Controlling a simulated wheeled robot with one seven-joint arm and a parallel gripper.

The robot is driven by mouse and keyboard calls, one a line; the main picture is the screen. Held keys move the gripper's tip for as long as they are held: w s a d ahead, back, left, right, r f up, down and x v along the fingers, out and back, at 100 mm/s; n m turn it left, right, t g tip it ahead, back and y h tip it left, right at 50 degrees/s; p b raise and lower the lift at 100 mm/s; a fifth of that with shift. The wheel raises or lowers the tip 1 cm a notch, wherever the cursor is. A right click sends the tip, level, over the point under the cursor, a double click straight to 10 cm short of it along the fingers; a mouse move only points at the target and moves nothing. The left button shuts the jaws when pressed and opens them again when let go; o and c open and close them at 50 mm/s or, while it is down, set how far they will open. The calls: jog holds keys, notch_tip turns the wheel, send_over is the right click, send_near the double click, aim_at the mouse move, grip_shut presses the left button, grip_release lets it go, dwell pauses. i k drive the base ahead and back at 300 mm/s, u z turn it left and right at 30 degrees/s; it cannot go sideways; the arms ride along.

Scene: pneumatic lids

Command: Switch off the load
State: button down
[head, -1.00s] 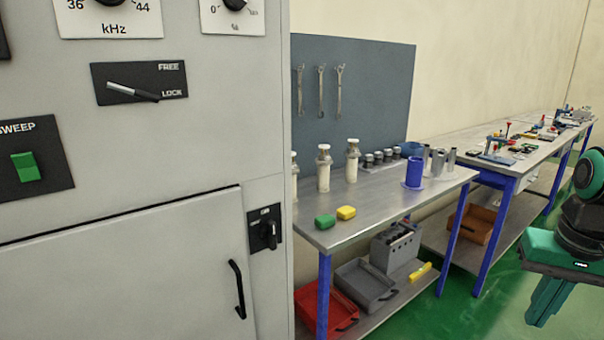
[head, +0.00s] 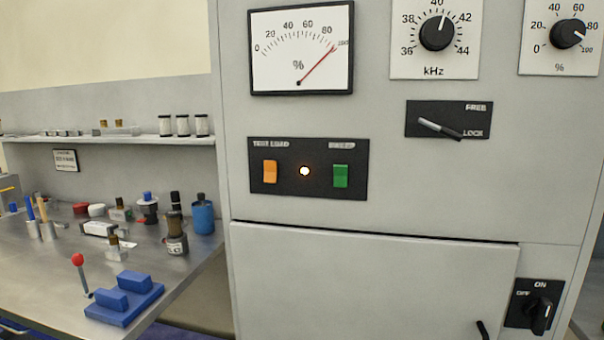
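The grey cabinet (head: 390,210) fills the middle and right of the head view. On its front, a black panel holds an orange rocker switch (head: 270,172) under the label TEST LOAD. A lit round lamp (head: 305,171) sits to its right, then a green rocker switch (head: 341,176) under SWEEP. I cannot tell which way the orange rocker is tipped. The percent meter (head: 301,48) above has its red needle near 100. My gripper is not in this view.
The cabinet also carries a kHz knob (head: 437,32), a percent knob (head: 568,34), a FREE/LOCK lever (head: 440,128) and an ON/OFF rotary switch (head: 541,314). At left a metal bench (head: 60,270) holds bottles, a blue fixture (head: 125,300) and small parts.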

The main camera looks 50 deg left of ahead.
aim_at(271, 169)
jog(key=u, duration=1.75)
jog(key=k, duration=1.25)
jog(key=u, duration=0.4)
jog(key=i, duration=1.55)
jog(key=z, duration=0.45)
